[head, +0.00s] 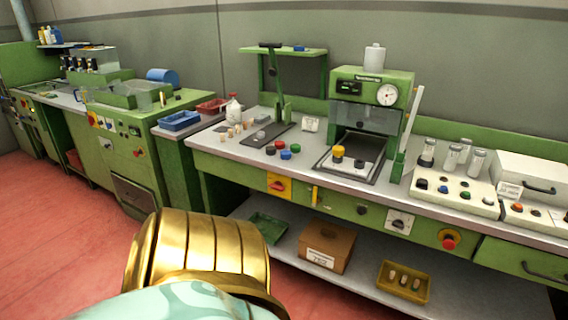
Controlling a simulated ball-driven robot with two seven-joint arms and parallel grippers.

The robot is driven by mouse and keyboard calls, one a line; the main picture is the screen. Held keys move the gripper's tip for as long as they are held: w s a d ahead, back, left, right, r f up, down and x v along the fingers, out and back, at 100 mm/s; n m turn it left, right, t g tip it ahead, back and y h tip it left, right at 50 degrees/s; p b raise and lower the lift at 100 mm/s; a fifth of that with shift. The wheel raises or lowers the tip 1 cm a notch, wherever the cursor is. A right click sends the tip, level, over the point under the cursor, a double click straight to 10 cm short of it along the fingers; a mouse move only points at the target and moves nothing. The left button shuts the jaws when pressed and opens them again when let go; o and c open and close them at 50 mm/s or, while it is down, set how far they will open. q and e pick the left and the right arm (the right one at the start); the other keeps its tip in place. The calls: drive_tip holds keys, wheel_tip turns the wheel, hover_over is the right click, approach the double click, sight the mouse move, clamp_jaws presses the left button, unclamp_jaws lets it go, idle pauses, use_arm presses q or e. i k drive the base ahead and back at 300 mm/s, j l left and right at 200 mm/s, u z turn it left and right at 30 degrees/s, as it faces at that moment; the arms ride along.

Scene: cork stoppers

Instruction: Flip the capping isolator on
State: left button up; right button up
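On the green front of the bench is a yellow plate (286,193) with a red rotary handle (277,185), which looks like an isolator. No label on it is readable, and its on or off position is too small to tell. Further right on the same front are a pale plate with a dark rotary knob (399,223) and a red mushroom button (449,242) on yellow. I cannot tell from markings which one belongs to capping. Neither of my grippers is in view. A gold ribbed part of mine fills the lower left, apart from the switches in the picture.
A green press with a round dial (387,94) stands on the bench (220,150), with coloured caps and corks left of it. A box (327,247) and yellow tray (403,296) sit on the lower shelf. Red floor (60,210) is clear at left.

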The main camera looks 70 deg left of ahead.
sight(278, 186)
drive_tip(key=u, duration=2.4)
